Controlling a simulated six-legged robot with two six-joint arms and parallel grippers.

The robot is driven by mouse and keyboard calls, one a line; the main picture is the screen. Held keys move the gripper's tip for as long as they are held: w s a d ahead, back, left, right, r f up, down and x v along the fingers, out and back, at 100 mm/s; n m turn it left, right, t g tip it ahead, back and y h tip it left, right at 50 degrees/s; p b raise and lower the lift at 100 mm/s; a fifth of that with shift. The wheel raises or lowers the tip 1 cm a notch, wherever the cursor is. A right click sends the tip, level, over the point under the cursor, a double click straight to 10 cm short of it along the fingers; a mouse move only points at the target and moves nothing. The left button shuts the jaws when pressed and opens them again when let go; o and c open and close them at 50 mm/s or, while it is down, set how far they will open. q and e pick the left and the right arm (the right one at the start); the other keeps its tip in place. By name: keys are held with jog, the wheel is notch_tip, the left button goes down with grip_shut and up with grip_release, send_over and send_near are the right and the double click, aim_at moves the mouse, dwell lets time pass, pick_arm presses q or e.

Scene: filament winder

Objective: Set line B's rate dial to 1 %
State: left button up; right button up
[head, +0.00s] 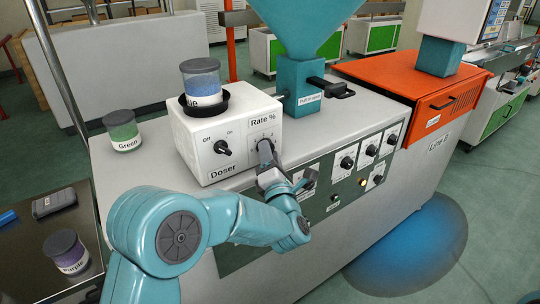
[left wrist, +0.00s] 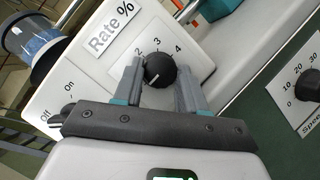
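The rate dial (left wrist: 160,70) is a round black knob on the white doser box (head: 228,120), under the label "Rate %". In the left wrist view the numbers 2, 3 and 4 show around it. A pale mark on the knob seems to point to the lower left; any number there is hidden by a finger. In the head view my left gripper (head: 265,152) covers most of the dial. My right gripper is out of view.
An Off/On knob (head: 222,147) sits left of the dial on the same box. A blue jar (head: 201,80) stands on top, a green jar (head: 122,130) to the left. A dark green panel (head: 335,190) with several knobs lies below right. A blue hopper (head: 305,25) rises behind.

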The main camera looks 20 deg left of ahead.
pick_arm(q)
jog(key=shift+r+m+g+h+p, duration=0.15)
jog(key=shift+m+g+h+p, duration=0.25)
jog(key=shift+m, duration=1)
jog(key=shift+r+m+g+h+p, duration=0.15)
jog(key=shift+m+g+h, duration=0.35)
jog(key=shift+m, duration=0.9)
jog(key=shift+r+m+g+h+p, duration=0.2)
jog(key=shift+m+g, duration=0.4)
jog(key=shift+m, duration=0.8)
jog(key=o, duration=1.1)
jog(key=shift+f, duration=0.15)
jog(key=shift+c, duration=0.2)
